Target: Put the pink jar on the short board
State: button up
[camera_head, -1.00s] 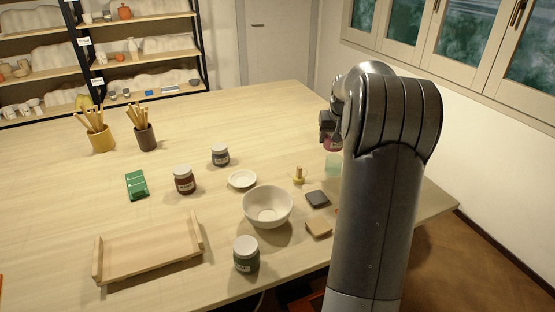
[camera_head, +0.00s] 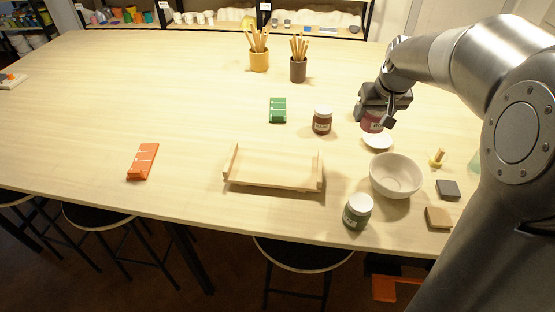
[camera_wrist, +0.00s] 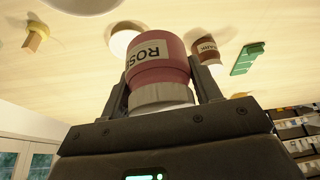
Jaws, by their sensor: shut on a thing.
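The pink jar (camera_wrist: 157,55), with a white label reading "ROSE", is between the fingers of my gripper (camera_wrist: 163,88) in the wrist view. Its pale lid is toward the palm. In the head view my gripper (camera_head: 375,118) holds the pink jar (camera_head: 372,126) just behind the small white dish; whether it clears the table is unclear. The short board (camera_head: 275,170), pale wood with a raised strip at each end, lies empty near the table's front edge, left of and nearer than my gripper.
A brown jar (camera_head: 322,121) stands between my gripper and the board. A green block (camera_head: 278,110) and orange block (camera_head: 143,161) lie left.

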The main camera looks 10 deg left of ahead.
jog(key=s+a+n+y, duration=0.1)
jog(key=s+a+n, duration=0.2)
jog(key=s+a, duration=0.75)
send_over(272, 161)
jog(key=s+d, duration=0.1)
jog(key=s, duration=0.1)
notch_tip(272, 161, down, 7)
jog(key=shift+w+d+r, duration=0.1)
jog(key=shift+w+r, duration=0.05)
jog(key=shift+r, duration=0.05)
jog(key=shift+f, duration=2.1)
jog(key=shift+f, duration=0.15)
jog(key=o, duration=1.1)
jog(key=v, duration=1.2)
jog(key=shift+w+r, duration=0.2)
